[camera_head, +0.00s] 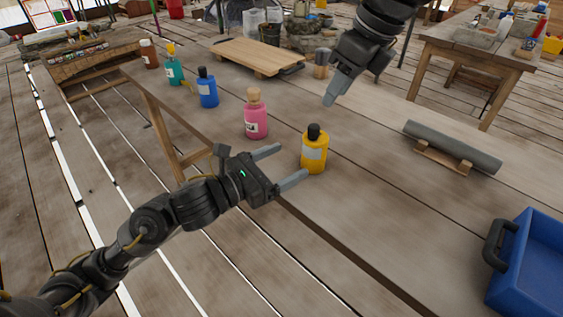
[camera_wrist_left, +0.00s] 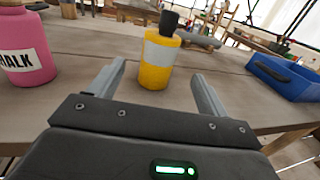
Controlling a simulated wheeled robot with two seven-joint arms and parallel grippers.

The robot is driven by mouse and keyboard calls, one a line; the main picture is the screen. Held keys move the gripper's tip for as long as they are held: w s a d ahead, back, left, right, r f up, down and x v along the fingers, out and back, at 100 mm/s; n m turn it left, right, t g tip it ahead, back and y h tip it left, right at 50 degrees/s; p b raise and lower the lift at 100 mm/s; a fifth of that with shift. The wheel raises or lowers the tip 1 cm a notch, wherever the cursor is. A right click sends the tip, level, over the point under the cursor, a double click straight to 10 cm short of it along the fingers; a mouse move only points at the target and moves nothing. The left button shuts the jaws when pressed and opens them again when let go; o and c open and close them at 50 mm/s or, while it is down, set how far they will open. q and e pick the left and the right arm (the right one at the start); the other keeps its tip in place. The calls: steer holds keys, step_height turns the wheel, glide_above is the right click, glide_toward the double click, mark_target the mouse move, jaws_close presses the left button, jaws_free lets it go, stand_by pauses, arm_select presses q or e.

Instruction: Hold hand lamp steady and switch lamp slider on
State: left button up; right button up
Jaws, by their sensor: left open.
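I cannot make out a clear hand lamp or slider. A dark grey cylinder (camera_head: 452,145) lies on a wooden cradle at the right of the table; I cannot tell whether it is the lamp. My left gripper (camera_head: 291,163) is open at the table's near edge, fingers pointing at a yellow bottle (camera_head: 314,155) with a black cap. In the left wrist view the yellow bottle (camera_wrist_left: 158,68) stands upright beyond and between the open, empty fingers. My right gripper (camera_head: 334,95) hangs over the table behind the yellow bottle, fingers seen edge-on, so its opening is unclear.
A pink bottle (camera_head: 256,118) stands left of the yellow one, with blue (camera_head: 208,92), teal (camera_head: 174,72) and brown (camera_head: 149,55) bottles farther back. A wooden board (camera_head: 258,57) lies behind. A blue tray (camera_head: 530,265) is at the right. The table between cylinder and yellow bottle is clear.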

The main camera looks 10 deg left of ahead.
mark_target(321, 144)
arm_select(q)
steer(key=x, duration=1)
steer(key=shift+w+d, duration=0.3)
steer(key=shift+c, duration=0.3)
